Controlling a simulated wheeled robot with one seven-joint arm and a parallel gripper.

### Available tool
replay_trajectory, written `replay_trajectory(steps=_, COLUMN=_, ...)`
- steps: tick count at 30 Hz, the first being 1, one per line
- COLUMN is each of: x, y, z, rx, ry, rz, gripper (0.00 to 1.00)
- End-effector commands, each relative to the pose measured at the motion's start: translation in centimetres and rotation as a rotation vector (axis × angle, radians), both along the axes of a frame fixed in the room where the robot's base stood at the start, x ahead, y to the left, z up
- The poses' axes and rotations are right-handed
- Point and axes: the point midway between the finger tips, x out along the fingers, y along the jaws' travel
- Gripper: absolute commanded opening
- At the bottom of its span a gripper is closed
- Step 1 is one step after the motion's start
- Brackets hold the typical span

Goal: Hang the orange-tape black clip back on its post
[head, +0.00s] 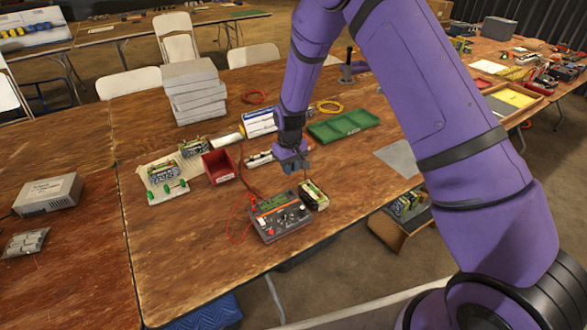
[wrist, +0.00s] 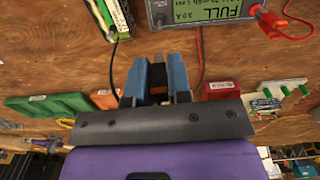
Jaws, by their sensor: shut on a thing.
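My gripper (head: 293,168) is above the wooden table, behind the charger; its blue fingers (wrist: 158,72) show in the wrist view. They are shut on a small dark thing with a bit of orange (wrist: 156,97), which I take for the orange-tape black clip; the fingers hide most of it. A black lead (wrist: 113,50) runs beside the fingers. A white board with green posts (head: 168,191) stands at the left; I cannot tell which post is the clip's.
A battery pack (head: 313,195) lies against the charger's right side. A red bin (head: 218,166) stands left of my gripper and a green tray (head: 343,122) to its right. A red clip (wrist: 286,27) is at the charger's corner. The table front left is clear.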

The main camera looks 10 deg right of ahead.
Motion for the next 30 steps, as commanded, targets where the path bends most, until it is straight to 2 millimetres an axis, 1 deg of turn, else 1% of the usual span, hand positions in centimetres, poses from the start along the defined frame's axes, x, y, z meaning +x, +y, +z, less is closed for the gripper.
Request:
replay_trajectory(steps=11, x=0.0, y=0.0, z=-0.3, rx=0.000, ry=0.001, rz=0.000, gripper=0.05)
replay_trajectory(steps=30, x=-0.1, y=-0.1, z=-3.5, rx=0.000, ry=0.001, rz=0.000, gripper=0.05)
